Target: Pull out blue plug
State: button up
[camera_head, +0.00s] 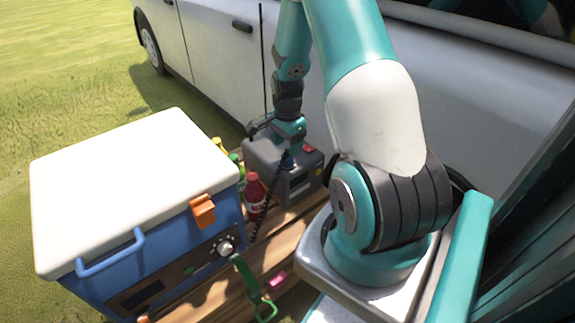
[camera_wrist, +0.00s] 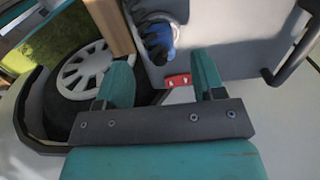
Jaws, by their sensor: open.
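The blue plug (camera_head: 287,160) sits upright on the front of a grey box (camera_head: 262,157), with a dark coiled cord hanging down below it. It also shows in the wrist view (camera_wrist: 158,42), at the top, beyond my fingers and roughly between them. My gripper (camera_wrist: 162,73) is open, with its two teal fingers spread and nothing between them. In the head view my gripper (camera_head: 289,128) is just above and behind the plug, over the box, partly hidden by its own wrist. A red switch (camera_wrist: 178,80) is on the box near the plug.
The box stands on a wooden bench (camera_head: 262,262) beside a white car (camera_head: 215,45). A blue cooler with a white lid (camera_head: 135,180) stands left. A red bottle (camera_head: 255,194) is close to the box. A dark handle (camera_wrist: 293,52) shows right in the wrist view.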

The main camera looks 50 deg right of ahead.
aim_at(287, 150)
notch_tip(287, 150, down, 5)
jog(key=shift+r+b, duration=0.1)
jog(key=shift+b, duration=0.85)
jog(key=shift+p, duration=0.5)
dwell(0.3)
grip_shut()
jog(key=shift+r+p, duration=2.7)
jog(key=shift+r, duration=0.3)
